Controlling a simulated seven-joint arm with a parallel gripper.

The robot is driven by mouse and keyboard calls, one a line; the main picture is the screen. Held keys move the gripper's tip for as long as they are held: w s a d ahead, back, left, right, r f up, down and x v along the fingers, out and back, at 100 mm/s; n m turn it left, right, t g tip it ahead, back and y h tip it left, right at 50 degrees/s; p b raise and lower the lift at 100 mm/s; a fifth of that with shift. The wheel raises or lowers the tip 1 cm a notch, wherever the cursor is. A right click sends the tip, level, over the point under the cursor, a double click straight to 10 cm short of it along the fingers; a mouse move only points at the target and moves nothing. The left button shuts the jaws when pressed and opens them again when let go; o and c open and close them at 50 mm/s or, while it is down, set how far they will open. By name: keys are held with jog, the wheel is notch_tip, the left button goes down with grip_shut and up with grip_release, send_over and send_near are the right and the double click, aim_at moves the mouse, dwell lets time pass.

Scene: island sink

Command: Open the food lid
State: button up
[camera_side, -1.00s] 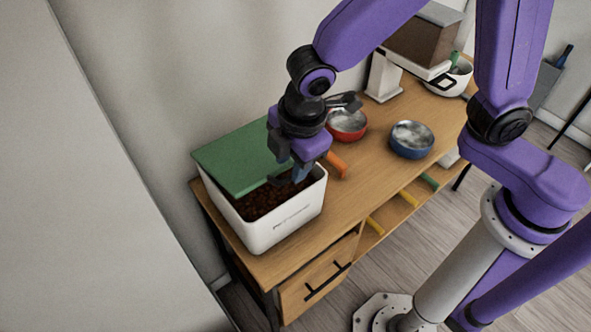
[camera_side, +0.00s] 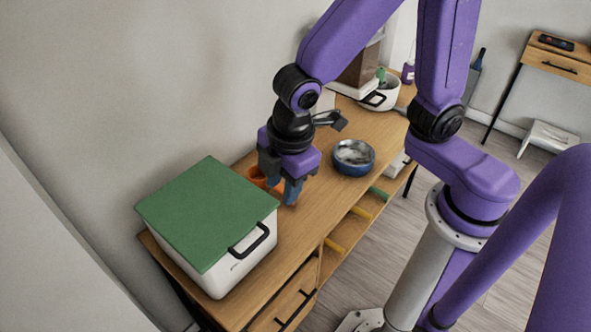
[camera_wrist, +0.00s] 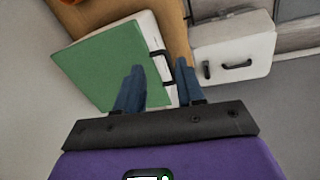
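The food box (camera_side: 225,276) is white and stands at the near left end of the wooden table. Its flat green lid (camera_side: 207,212) covers the top, so the contents are hidden. A black handle (camera_side: 250,241) shows at the lid's front right edge. My gripper (camera_side: 283,192) is to the right of the box, pointing down, apart from the lid and handle. In the wrist view the green lid (camera_wrist: 98,65) lies beyond my fingers, with the handle near its right edge. My gripper (camera_wrist: 160,66) is open there, with a gap between the blue fingers and nothing held.
An orange object (camera_side: 257,177) is partly hidden behind my gripper. A blue bowl (camera_side: 353,157) stands farther right, with a white pot (camera_side: 380,96) behind it. Yellow and green items stick out along the table's front. A wall runs close behind the box.

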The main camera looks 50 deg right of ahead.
jog(key=s+d+r+m+g, duration=0.1)
jog(key=s+d+r+m, duration=0.1)
jog(key=s+d, duration=0.45)
jog(key=s+d+r+m+g, duration=0.1)
jog(key=s+d+r+m, duration=0.1)
jog(key=s+d, duration=0.45)
notch_tip(320, 180, up, 2)
jog(key=n+t, duration=0.2)
jog(key=n, duration=0.4)
send_over(254, 246)
jog(key=s, duration=0.4)
jog(key=w+f, duration=0.1)
jog(key=f, duration=0.4)
jog(key=w+f, duration=0.1)
jog(key=f, duration=0.5)
jog(key=w+f, duration=0.1)
jog(key=f, duration=0.4)
jog(key=shift+w+f, duration=0.3)
jog(key=shift+f, duration=0.1)
grip_shut()
